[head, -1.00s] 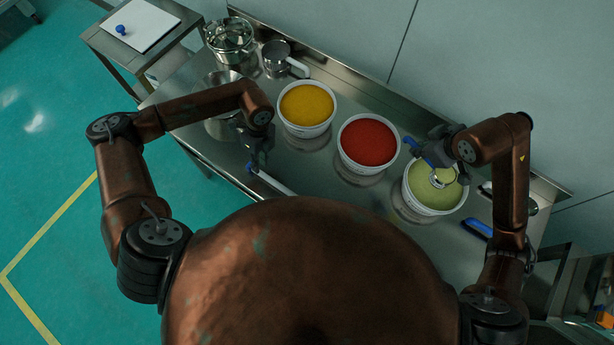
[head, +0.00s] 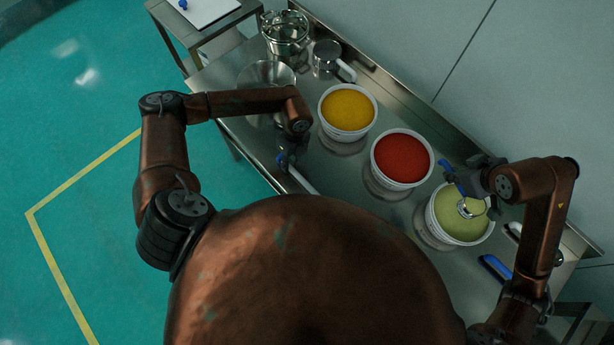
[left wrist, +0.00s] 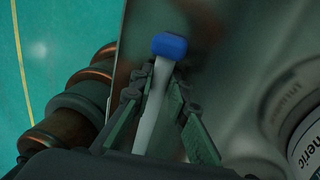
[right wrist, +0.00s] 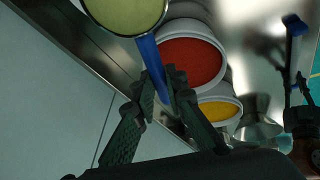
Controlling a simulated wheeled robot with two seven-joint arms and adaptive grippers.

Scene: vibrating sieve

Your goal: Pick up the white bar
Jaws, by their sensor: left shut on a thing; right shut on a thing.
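The white bar (head: 302,182) with a blue end lies along the front edge of the steel table in the head view. In the left wrist view the white bar (left wrist: 154,105) runs between my fingers, its blue end (left wrist: 169,44) beyond the fingertips. My left gripper (head: 287,160) is shut on the bar; whether it touches the table I cannot tell. My right gripper (head: 464,180) is shut on the blue handle (head: 452,178) of a metal scoop (head: 470,207), which is over or in the green tub (head: 457,238). The handle also shows in the right wrist view (right wrist: 151,62).
A yellow-filled tub (head: 348,108) and a red-filled tub (head: 402,158) stand along the table (head: 335,165). A steel bowl (head: 267,78), a glass-lidded pot (head: 285,32) and a saucepan (head: 327,58) stand at the far left. A blue-handled item (head: 494,268) lies near the right.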

